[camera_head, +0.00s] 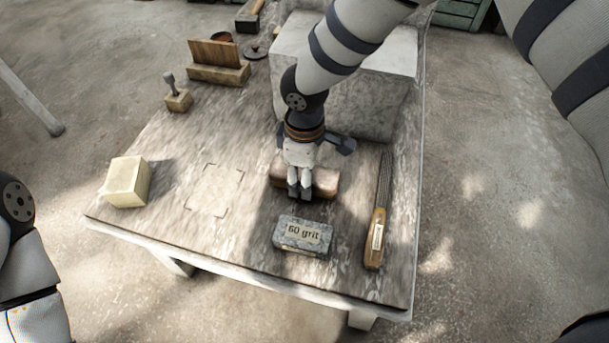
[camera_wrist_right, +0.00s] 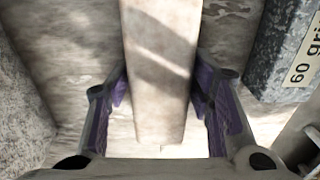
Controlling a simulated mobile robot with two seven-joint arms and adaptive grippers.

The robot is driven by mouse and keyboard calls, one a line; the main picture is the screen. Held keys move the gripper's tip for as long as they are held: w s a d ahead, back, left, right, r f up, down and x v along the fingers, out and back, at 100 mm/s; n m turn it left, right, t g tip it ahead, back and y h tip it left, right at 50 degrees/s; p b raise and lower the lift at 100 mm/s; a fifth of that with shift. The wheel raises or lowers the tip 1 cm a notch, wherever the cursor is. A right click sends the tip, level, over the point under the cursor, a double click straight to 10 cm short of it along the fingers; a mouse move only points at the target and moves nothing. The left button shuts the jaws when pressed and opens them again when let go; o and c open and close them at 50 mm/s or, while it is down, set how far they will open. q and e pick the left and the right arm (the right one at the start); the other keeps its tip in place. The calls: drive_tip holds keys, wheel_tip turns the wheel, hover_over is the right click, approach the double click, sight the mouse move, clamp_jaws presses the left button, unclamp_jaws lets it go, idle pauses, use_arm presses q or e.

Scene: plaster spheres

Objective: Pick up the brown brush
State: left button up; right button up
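The brown brush (camera_head: 325,182) is a rounded brown block lying on the worktable, behind the grey 60 grit block. My right gripper (camera_head: 299,193) points down over its middle and hides part of it. In the right wrist view the brush (camera_wrist_right: 160,65) runs as a long pale-brown bar between the two purple-padded fingers of the right gripper (camera_wrist_right: 161,85). The fingers stand apart on either side, with narrow gaps beside the bar; contact at the tips is not clear. My left gripper is out of view; only part of the left arm shows at the left edge.
The 60 grit block (camera_head: 303,235) lies just in front of the brush. A wood-handled rasp (camera_head: 376,225) lies to the right. A large stone block (camera_head: 365,105) stands behind. A cream block (camera_head: 127,182), a small stamp-like tool (camera_head: 177,97) and a wooden holder (camera_head: 217,72) stand left.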

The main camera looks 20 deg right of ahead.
drive_tip(key=c, duration=0.6)
drive_tip(key=shift+c, duration=0.2)
drive_tip(key=shift+r, duration=0.1)
drive_tip(key=shift+r, duration=0.35)
wheel_tip(320, 180, up, 3)
drive_tip(key=shift+s+a+r+p, duration=0.1)
drive_tip(key=shift+r+p, duration=0.05)
drive_tip(key=shift+p, duration=0.25)
drive_tip(key=s+a+r+p, duration=0.3)
drive_tip(key=s+r, duration=0.6)
drive_tip(key=s, duration=0.4)
drive_tip(key=shift+a, duration=0.45)
drive_tip(key=o, duration=0.7)
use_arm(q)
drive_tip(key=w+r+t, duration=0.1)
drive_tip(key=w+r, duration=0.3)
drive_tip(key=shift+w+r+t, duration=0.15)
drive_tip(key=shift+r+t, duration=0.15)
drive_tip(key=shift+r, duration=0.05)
use_arm(e)
drive_tip(key=c, duration=0.5)
